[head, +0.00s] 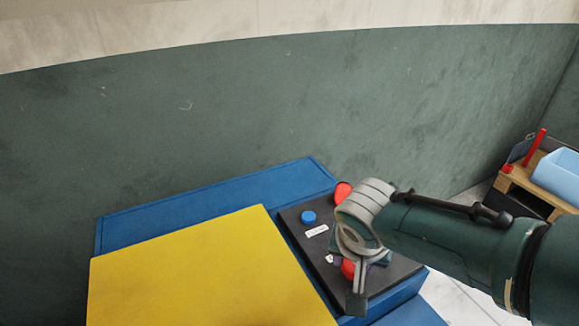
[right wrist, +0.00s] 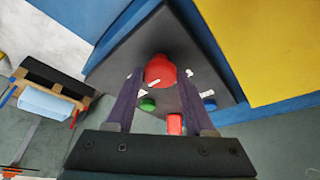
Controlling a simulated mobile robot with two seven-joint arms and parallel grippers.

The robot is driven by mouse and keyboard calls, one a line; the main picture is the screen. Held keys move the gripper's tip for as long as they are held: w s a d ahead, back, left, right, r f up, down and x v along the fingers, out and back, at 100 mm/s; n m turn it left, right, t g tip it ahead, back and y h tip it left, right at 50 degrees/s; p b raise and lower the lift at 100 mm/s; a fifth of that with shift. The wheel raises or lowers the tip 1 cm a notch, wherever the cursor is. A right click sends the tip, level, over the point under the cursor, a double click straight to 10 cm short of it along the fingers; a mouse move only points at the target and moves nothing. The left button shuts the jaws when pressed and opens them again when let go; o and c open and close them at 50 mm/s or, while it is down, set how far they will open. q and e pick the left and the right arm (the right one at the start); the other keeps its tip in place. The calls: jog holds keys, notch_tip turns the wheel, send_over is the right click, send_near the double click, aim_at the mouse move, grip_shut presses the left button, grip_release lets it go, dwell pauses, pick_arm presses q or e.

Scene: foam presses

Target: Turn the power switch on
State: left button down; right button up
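A dark control panel (head: 302,240) is set in the blue machine top and carries several buttons. A large red knob (right wrist: 160,70) sits on it in the right wrist view; it partly shows in the head view (head: 348,268). My right gripper (right wrist: 160,79) is open, with its two fingers pointing at the panel, one on each side of the red knob, with small gaps. A second red control (right wrist: 175,123) shows between the fingers, lower in that view; it is at the panel's far end in the head view (head: 343,192). I cannot tell which is the power switch. My left gripper is out of view.
A green button (right wrist: 147,104) and a blue button (head: 308,217) are on the panel, with small white labels. A raised yellow cover (head: 190,275) stands left of the panel. A dark green wall is behind. A light blue bin (head: 558,175) stands at the right.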

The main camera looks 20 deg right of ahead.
jog(key=o, duration=0.4)
jog(key=shift+s+a+r+p, duration=0.1)
jog(key=shift+r+p, duration=0.4)
jog(key=shift+r, duration=0.05)
jog(key=p+v, duration=0.4)
jog(key=v, duration=0.5)
jog(key=shift+p, duration=0.3)
jog(key=shift+f, duration=0.1)
